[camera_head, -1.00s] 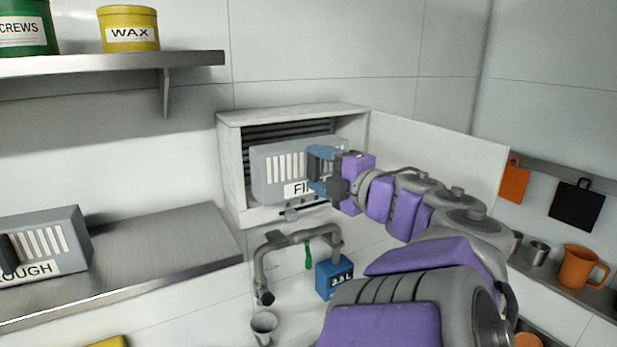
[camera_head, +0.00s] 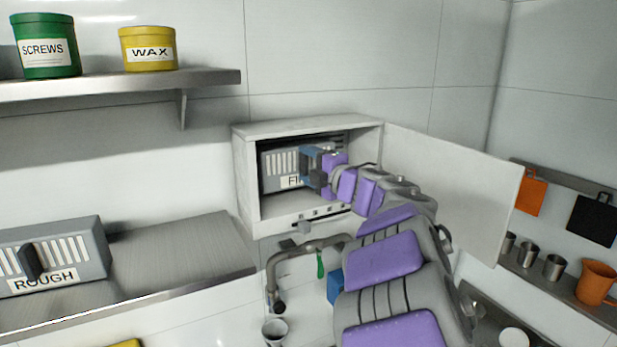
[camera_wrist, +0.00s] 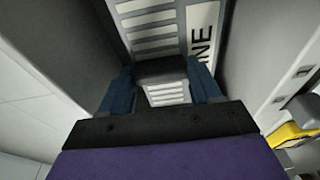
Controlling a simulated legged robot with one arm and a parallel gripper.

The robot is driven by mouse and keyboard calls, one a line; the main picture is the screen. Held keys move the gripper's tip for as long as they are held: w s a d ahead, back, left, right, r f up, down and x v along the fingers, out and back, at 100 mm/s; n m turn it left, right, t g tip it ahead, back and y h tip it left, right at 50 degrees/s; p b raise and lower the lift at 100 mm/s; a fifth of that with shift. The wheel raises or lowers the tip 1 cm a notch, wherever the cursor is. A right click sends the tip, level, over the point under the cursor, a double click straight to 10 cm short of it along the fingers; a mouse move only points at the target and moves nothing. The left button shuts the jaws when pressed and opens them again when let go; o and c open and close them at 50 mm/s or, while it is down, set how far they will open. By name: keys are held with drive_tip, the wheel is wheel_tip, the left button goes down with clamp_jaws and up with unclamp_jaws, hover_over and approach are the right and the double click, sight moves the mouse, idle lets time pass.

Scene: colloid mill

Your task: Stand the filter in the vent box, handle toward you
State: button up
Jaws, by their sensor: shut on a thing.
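The vent box (camera_head: 246,180) is a white wall box with its door (camera_head: 455,190) swung open to the right. A grey slotted filter (camera_head: 275,172), its label partly hidden and starting "FI", stands upright inside the box, slotted face and handle outward. My gripper (camera_head: 311,168) reaches into the box and is shut on the filter's handle. In the wrist view the dark handle (camera_wrist: 160,71) sits between the blue fingers, with the slotted face (camera_wrist: 150,22) and label letters "NE" behind it. The filter's right part is hidden by my gripper; I cannot tell whether it touches the back.
A second filter labelled ROUGH (camera_head: 70,250) stands on the steel counter (camera_head: 180,250) at left. A shelf (camera_head: 120,86) holds green and yellow tins. A pipe (camera_head: 290,255) and blue container (camera_head: 335,287) are below the box. Cups and an orange jug (camera_head: 598,281) sit right.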

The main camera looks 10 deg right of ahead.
wheel_tip(320, 180, down, 3)
drive_tip(key=shift+d+r, duration=0.15)
drive_tip(key=shift+r, duration=0.05)
drive_tip(key=shift+w+f, duration=0.1)
drive_tip(key=shift+f, duration=0.4)
drive_tip(key=o, duration=1.4)
drive_tip(key=shift+r, duration=0.1)
drive_tip(key=b+v, duration=0.2)
drive_tip(key=v, duration=1)
